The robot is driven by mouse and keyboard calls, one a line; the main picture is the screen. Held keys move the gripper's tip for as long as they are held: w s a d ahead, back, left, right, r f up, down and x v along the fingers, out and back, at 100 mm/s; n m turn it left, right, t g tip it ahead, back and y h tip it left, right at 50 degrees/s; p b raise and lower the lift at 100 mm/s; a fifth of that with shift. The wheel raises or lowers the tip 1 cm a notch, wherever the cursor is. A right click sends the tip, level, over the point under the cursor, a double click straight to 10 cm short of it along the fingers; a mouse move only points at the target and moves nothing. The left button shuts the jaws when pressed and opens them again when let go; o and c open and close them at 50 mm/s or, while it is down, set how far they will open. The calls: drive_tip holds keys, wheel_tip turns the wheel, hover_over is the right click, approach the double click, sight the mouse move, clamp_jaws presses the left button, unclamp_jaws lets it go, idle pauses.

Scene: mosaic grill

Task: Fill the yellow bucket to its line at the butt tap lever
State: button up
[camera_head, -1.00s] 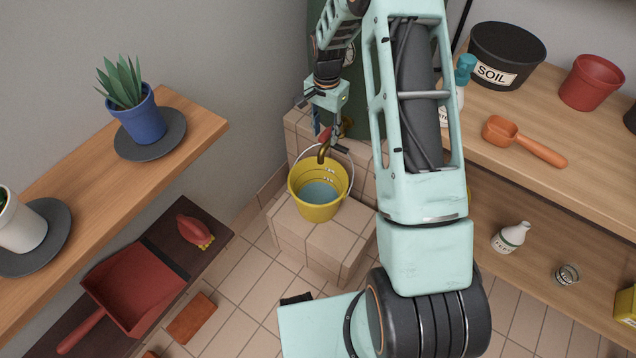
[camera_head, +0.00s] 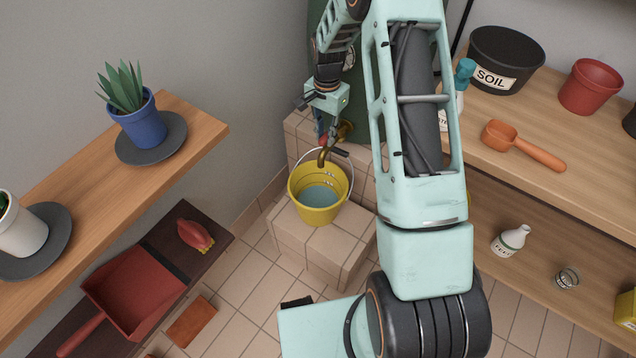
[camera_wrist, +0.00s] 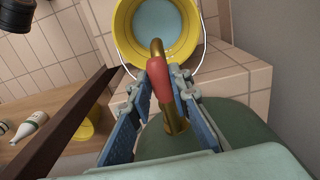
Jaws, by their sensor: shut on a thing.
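The yellow bucket (camera_head: 316,214) stands upright on a tiled block under the brass tap (camera_head: 321,158). Pale blue water (camera_head: 317,196) covers its bottom part, with small dark marks on the inner wall above the water. The wrist view shows the bucket (camera_wrist: 125,35) and water (camera_wrist: 157,20) beyond the tap (camera_wrist: 172,118). My gripper (camera_wrist: 167,80) is shut on the red tap lever (camera_wrist: 154,78), with blue fingers on either side of it. In the head view my gripper (camera_head: 327,138) is at the tap above the bucket's rear rim. I cannot make out a water stream.
The green butt (camera_head: 352,115) stands behind the tap, partly hidden by my arm. A wooden bench (camera_head: 580,135) with pots and an orange scoop (camera_head: 522,146) is at the right. A shelf (camera_head: 190,122) with potted plants is at the left. A red dustpan (camera_head: 135,285) lies below it.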

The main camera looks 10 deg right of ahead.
drive_tip(key=shift+w+d+r+p, duration=0.25)
drive_tip(key=shift+r+p, duration=0.1)
drive_tip(key=shift+r, duration=0.4)
drive_tip(key=shift+w+d+r+p, duration=0.25)
drive_tip(key=shift+r+p, duration=0.15)
drive_tip(key=shift+r, duration=0.35)
drive_tip(key=shift+w+d+r+p, duration=0.25)
drive_tip(key=shift+r+p, duration=0.1)
drive_tip(key=shift+r, duration=0.4)
drive_tip(key=shift+s+a+f, duration=0.15)
drive_tip(key=shift+s+a, duration=0.1)
drive_tip(key=shift+a, duration=0.05)
idle(1.2)
wheel_tip(320, 180, down, 4)
drive_tip(key=b, duration=0.2)
drive_tip(key=shift+d+b, duration=0.1)
drive_tip(key=shift+b, duration=0.25)
drive_tip(key=o, duration=0.5)
drive_tip(key=shift+w+f, duration=0.15)
drive_tip(key=shift+c, duration=0.2)
drive_tip(key=o, duration=0.5)
drive_tip(key=shift+d, duration=0.1)
drive_tip(key=shift+r, duration=0.2)
drive_tip(key=shift+r+p, duration=2.05)
drive_tip(key=shift+r, duration=1.45)
